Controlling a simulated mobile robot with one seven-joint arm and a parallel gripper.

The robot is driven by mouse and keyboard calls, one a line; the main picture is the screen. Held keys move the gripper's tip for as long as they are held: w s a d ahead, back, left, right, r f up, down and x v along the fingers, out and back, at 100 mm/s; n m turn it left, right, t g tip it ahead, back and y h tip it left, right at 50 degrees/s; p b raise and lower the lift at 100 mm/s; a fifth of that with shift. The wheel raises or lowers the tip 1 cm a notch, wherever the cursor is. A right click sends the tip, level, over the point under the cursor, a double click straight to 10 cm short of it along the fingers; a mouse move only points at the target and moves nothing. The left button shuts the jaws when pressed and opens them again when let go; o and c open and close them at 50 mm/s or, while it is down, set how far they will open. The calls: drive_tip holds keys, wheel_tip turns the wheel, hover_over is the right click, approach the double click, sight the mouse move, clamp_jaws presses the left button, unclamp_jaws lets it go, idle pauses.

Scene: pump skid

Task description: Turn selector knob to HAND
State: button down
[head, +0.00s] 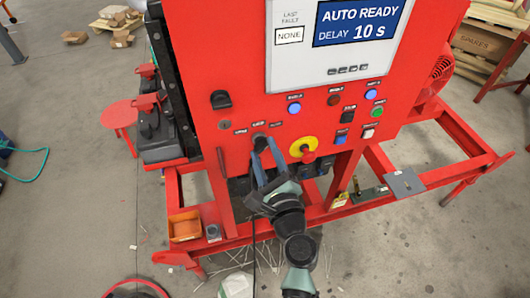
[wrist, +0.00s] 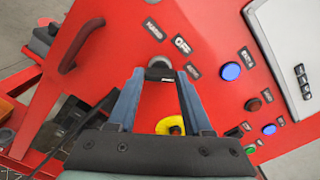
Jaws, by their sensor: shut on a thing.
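The selector knob (head: 260,138) is a small dark knob low on the front of the red control panel, with small labels around its top. In the wrist view the black knob (wrist: 160,72) sits between my fingertips on a grey round base. My gripper (head: 265,147) has its blue-grey fingers shut on it from below. The small labels are hard to read; one label (wrist: 151,29) lies up and left of the knob, another (wrist: 182,44) up and right. The panel's screen (head: 360,22) reads AUTO READY, DELAY 10 s. The knob's exact pointing direction is hard to tell.
A yellow-ringed red emergency stop (head: 303,149) sits close to the right of my fingers. Blue (head: 294,108), red and green buttons lie further right. The red skid frame (head: 240,240) runs below.

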drive_tip(key=shift+n, duration=0.3)
drive_tip(key=n+b, duration=1.7)
drive_tip(key=n, duration=0.2)
drive_tip(key=shift+f, duration=0.1)
drive_tip(key=shift+n, duration=0.3)
drive_tip(key=shift+c, duration=1.6)
unclamp_jaws()
drive_tip(key=shift+s, duration=0.1)
